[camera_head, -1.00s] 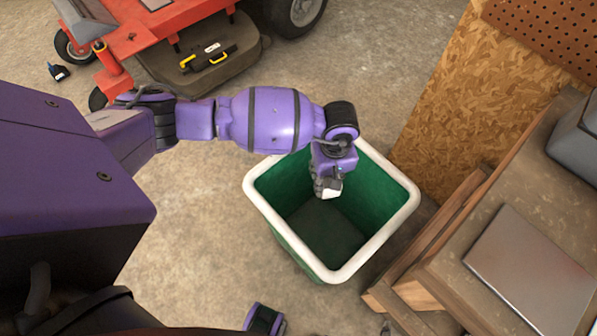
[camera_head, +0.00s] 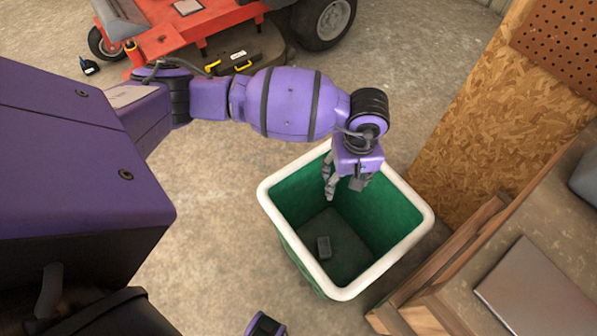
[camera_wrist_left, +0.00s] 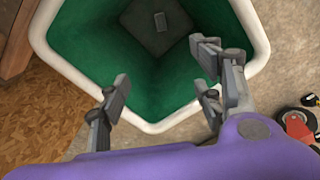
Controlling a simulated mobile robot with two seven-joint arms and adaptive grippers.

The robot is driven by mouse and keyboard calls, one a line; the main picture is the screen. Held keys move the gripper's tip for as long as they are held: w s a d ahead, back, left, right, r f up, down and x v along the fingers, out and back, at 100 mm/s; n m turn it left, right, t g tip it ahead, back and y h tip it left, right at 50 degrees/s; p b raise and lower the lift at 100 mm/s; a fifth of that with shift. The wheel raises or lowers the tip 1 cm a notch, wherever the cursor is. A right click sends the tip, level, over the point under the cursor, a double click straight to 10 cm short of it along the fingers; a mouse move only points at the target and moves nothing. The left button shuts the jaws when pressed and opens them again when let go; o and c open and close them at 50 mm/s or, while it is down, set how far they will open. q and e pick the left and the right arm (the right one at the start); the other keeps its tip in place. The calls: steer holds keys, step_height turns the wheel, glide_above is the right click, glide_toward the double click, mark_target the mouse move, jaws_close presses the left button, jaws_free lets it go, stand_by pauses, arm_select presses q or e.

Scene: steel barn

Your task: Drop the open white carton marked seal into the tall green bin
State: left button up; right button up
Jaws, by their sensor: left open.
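The tall green bin (camera_head: 289,236) has a white rim and stands on the floor at the middle right of the head view. A small box, grey in the bin's shade, lies on its bottom (camera_head: 323,247); I take it to be the carton, but its marking and open flaps cannot be made out. The box also shows at the bin's bottom in the left wrist view (camera_wrist_left: 160,22). My left gripper (camera_head: 343,187) hangs over the bin's opening with its fingers spread and empty. Its fingers also show apart in the left wrist view (camera_wrist_left: 165,82). My right gripper is not clearly in view.
A wooden bench (camera_head: 440,300) with a flat grey panel (camera_head: 537,290) stands right of the bin. A chipboard wall (camera_head: 490,120) rises behind it. A red mower (camera_head: 190,30) stands at the top left. Concrete floor (camera_head: 225,215) left of the bin is clear.

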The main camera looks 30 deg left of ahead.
arm_select(q)
steer(key=shift+w+r, duration=0.1)
steer(key=shift+r, duration=2.2)
